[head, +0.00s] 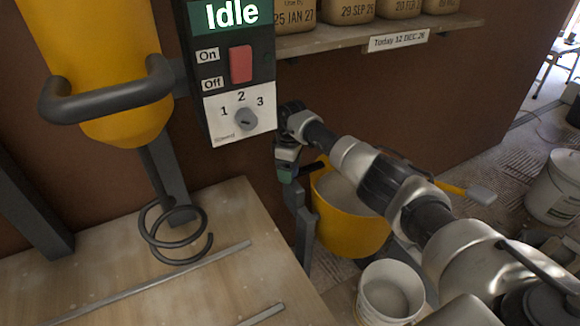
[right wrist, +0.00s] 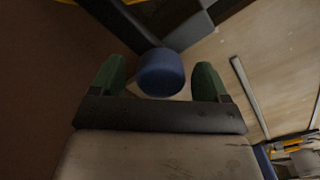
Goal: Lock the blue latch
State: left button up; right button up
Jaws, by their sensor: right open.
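The blue latch shows as a rounded blue knob (right wrist: 161,74) in the right wrist view, in front of dark grey metal bars. My right gripper (right wrist: 159,80) is open, with one green finger on each side of the knob. Small gaps show between the fingers and the knob. In the head view my right gripper (head: 287,168) is small and partly dark, right of and below the control box, by a grey upright at the bench's edge. I cannot make out the latch in the head view. My left gripper is not in view.
A control box (head: 212,78) reads "Idle". A yellow mixer body (head: 110,60) with a spiral whisk (head: 175,235) hangs over the wooden bench (head: 110,295). A yellow bucket (head: 345,225) and a white bucket (head: 385,292) stand beside my right arm. A shelf (head: 375,35) holds bags.

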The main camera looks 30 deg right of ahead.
notch_tip(320, 180, up, 11)
jog(key=shift+p, duration=0.35)
jog(key=shift+f, duration=0.15)
dwell(0.4)
